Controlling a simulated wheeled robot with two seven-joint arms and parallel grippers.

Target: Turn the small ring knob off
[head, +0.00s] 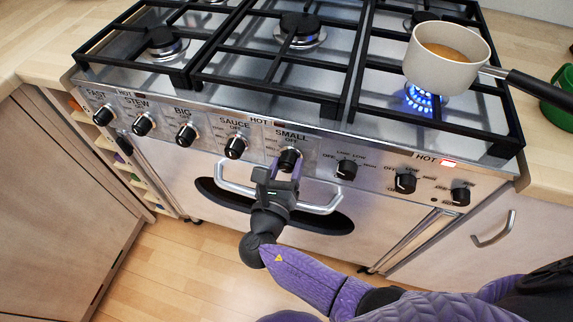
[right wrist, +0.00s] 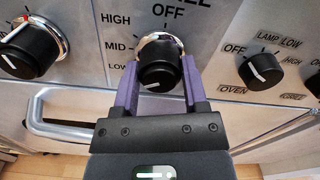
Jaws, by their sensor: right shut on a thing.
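The small ring knob (head: 290,158) is the black knob under the label SMALL on the cooker's front panel. In the right wrist view, the knob (right wrist: 160,60) has OFF above it and HIGH, MID and LOW down its left side. Its white mark shows low on its face, away from OFF. My right gripper (head: 279,178) reaches it from below. In the right wrist view the gripper (right wrist: 159,80) is shut on the knob, one purple finger on each side. A blue flame (head: 419,99) burns under the saucepan (head: 440,75). My left gripper is out of view.
A towel-bar handle (head: 319,209) crosses the oven door just below my gripper. The sauce knob (head: 235,147) is to the left and an oven knob (head: 346,169) to the right. A red light (head: 449,162) glows beside HOT. The pan's dark handle (head: 535,88) sticks out right.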

